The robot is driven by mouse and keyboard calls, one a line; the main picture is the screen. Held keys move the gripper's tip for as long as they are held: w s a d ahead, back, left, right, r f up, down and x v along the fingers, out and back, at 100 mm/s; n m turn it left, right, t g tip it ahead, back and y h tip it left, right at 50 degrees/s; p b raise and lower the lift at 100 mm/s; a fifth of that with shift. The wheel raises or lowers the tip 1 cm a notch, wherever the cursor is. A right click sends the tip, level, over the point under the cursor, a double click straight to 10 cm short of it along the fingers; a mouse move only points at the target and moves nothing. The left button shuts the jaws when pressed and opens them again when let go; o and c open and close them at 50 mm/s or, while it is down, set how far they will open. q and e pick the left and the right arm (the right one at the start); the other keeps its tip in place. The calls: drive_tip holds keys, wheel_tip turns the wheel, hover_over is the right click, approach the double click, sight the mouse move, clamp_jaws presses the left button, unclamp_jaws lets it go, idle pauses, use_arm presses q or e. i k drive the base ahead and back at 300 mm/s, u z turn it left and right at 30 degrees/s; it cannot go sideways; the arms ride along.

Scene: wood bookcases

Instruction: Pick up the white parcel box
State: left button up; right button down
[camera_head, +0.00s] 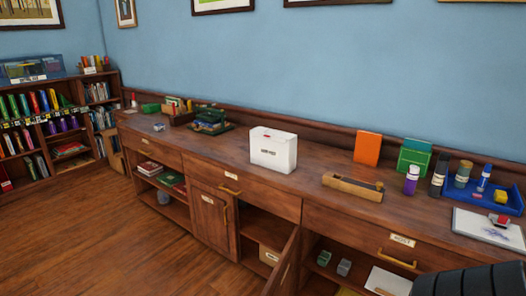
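The white parcel box (273,152) stands upright on the wooden counter, near the middle of the view. It has a small dark label on its front and a small red mark near its top edge. Nothing is touching it from my side. Neither of my grippers' fingers can be seen. A dark ridged shape, which looks like part of my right arm, enters at the bottom right corner, well away from the box.
The long counter (322,207) runs along the blue wall. A cabinet door (285,268) hangs open below. Open floor (95,240) lies at left.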

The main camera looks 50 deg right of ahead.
sight(281, 157)
drive_tip(key=z, duration=0.25)
drive_tip(key=i, duration=2.3)
drive_tip(key=z, duration=1.45)
drive_tip(key=i, duration=1.25)
drive_tip(key=z, duration=1.25)
